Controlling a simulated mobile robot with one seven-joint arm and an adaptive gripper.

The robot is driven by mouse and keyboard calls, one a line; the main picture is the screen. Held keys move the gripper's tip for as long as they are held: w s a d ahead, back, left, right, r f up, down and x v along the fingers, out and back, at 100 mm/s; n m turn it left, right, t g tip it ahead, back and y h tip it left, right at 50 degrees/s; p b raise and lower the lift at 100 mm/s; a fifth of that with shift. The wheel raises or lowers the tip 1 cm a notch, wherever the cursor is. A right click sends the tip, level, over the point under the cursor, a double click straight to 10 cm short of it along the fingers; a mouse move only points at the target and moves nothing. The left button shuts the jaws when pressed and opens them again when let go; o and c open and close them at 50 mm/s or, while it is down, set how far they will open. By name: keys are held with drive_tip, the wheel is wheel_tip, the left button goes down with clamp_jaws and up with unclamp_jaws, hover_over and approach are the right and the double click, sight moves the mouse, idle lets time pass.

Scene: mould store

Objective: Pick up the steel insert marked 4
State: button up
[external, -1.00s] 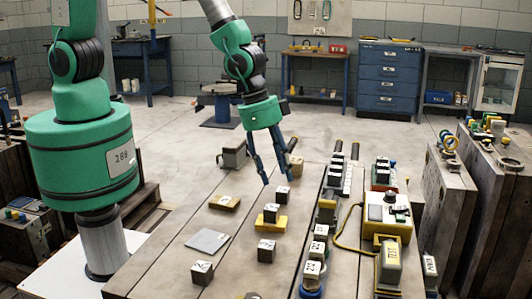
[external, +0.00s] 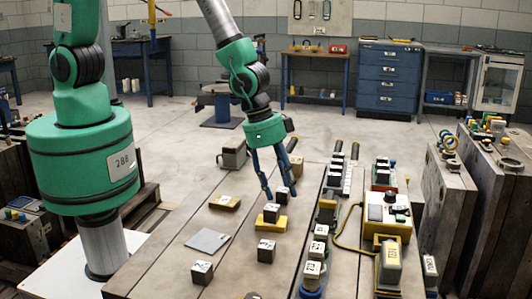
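Several small dark steel blocks with white marked tops stand on the wooden bench. One block (external: 282,195) is at the back, just below and between my fingertips in the picture. Another block (external: 271,214) sits on or against a yellow piece (external: 281,224). A third block (external: 266,252) stands nearer, and another block (external: 202,273) is at the front left. The marks are too small to read surely, so I cannot tell which is the 4. My gripper (external: 280,190) is open, fingers pointing down. Whether the fingers straddle the back block is unclear.
To the right, a row of marked pieces (external: 313,270) runs along dark rails, beside a yellow control box (external: 387,214) with a cable.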

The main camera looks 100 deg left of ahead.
sight(287, 190)
clamp_jaws()
drive_tip(key=shift+r, duration=0.1)
drive_tip(key=shift+r+p, duration=0.35)
drive_tip(key=shift+r, duration=0.5)
wheel_tip(287, 190, up, 2)
drive_tip(key=shift+r+p, duration=0.1)
drive_tip(key=shift+p, duration=0.3)
drive_tip(key=s, duration=0.5)
drive_tip(key=s+p, duration=0.1)
drive_tip(key=s, duration=0.4)
drive_tip(key=s+a+r+p, duration=0.1)
drive_tip(key=s, duration=0.5)
